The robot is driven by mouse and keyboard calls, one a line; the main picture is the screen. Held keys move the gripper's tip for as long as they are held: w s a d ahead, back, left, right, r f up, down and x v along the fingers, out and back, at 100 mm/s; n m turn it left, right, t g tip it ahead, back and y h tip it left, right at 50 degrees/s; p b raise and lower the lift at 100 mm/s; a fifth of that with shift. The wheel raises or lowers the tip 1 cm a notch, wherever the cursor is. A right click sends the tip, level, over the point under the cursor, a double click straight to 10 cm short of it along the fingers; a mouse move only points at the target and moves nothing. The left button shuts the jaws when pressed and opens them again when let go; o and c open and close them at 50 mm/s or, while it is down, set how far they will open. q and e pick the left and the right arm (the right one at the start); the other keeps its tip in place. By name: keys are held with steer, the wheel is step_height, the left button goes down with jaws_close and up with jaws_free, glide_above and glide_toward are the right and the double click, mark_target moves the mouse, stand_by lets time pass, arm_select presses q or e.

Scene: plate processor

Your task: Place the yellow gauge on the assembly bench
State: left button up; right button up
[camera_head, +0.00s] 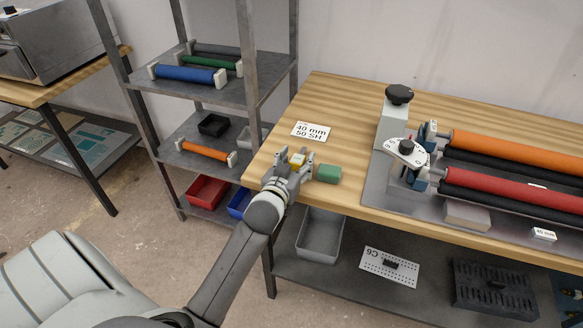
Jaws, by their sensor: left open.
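The yellow gauge (297,160) is a small block at the left end of the wooden assembly bench (345,105), partly hidden by my gripper. My left gripper (300,165) is open, with its fingers around the gauge. The gauge appears to be at the bench top, but whether it touches the wood cannot be told. A green block (327,173) lies on the bench just right of the fingers. My right gripper is not in view.
A white card (311,130) reading "40 mm 50 SH" lies behind the gripper. A machine with orange (510,152) and red (510,190) rollers fills the bench's right side. A metal shelf (215,85) with rollers and bins stands left. A grey bin (320,235) sits below.

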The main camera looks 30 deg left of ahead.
arm_select(q)
steer(key=shift+s+d, duration=0.1)
steer(key=shift+s, duration=0.25)
steer(key=v, duration=1.1)
steer(key=shift+b, duration=0.35)
steer(key=shift+s+r, duration=0.1)
steer(key=s+d+f+m+g+h, duration=0.1)
steer(key=d+f+g, duration=0.1)
steer(key=f, duration=0.9)
steer(key=d+f+m+g+h, duration=0.1)
steer(key=d+f+g, duration=0.15)
steer(key=f, duration=0.95)
steer(key=s+d+f+m+g+h, duration=0.15)
steer(key=s+f, duration=0.25)
steer(key=f, duration=0.4)
steer(key=s+d+f+n+g, duration=0.1)
steer(key=s+d+f+g, duration=0.1)
steer(key=s+f, duration=0.45)
steer(key=s+f+m+g, duration=0.1)
steer(key=s+f+g, duration=0.2)
steer(key=s+f, duration=0.6)
steer(key=s+f+m+g, duration=0.1)
steer(key=s+f+g, duration=0.2)
steer(key=s+f, duration=0.7)
steer(key=s, duration=0.8)
steer(key=shift+a+g, duration=0.3)
steer(key=shift+g, duration=0.1)
steer(key=shift+w+m, duration=0.1)
steer(key=shift+m, duration=0.15)
